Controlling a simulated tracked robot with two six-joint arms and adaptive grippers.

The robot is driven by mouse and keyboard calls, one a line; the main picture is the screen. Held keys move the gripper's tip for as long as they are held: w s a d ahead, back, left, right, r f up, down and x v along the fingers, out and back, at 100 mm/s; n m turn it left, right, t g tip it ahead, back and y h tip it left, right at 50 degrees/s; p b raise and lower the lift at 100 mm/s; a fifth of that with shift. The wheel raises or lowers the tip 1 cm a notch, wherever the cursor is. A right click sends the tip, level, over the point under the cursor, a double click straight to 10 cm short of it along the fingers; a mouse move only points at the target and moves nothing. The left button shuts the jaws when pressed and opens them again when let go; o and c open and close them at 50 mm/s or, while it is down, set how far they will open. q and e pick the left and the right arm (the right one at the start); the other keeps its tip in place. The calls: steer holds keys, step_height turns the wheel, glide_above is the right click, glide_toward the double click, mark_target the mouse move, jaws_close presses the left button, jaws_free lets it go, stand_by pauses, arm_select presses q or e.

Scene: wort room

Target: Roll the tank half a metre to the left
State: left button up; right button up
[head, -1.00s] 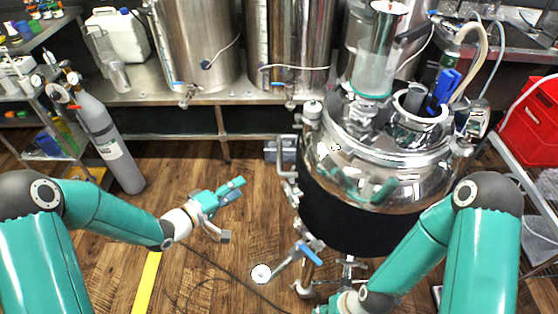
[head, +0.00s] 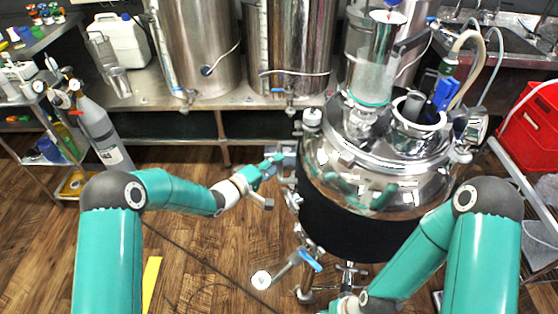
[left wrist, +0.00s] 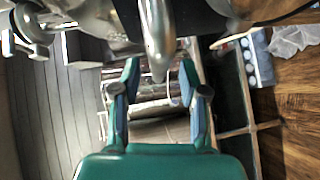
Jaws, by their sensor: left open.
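The tank (head: 355,215) is a polished steel vessel with a black band around its body. It stands upright right of centre on metal legs, with fittings on its lid. A metal side handle (head: 291,190) runs down its left side. My left gripper (head: 276,160) is open at the upper part of that handle. In the left wrist view, a curved metal bar (left wrist: 156,40) reaches down between the open fingers (left wrist: 160,85); whether they touch it cannot be told. My right gripper is at the bottom edge below the tank, mostly cut off, and its fingers cannot be made out.
Wooden floor (head: 195,255) is open left of the tank. A grey gas cylinder (head: 102,135) and a shelf rack stand further left. A steel bench (head: 225,97) with large vessels is behind. A blue-handled valve (head: 310,260) sticks out low at the tank's front. A red crate (head: 530,120) is at right.

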arm_select(q)
steer(key=shift+x, duration=1.2)
steer(key=shift+a, duration=0.1)
jaws_close()
steer(key=shift+a+f, duration=0.1)
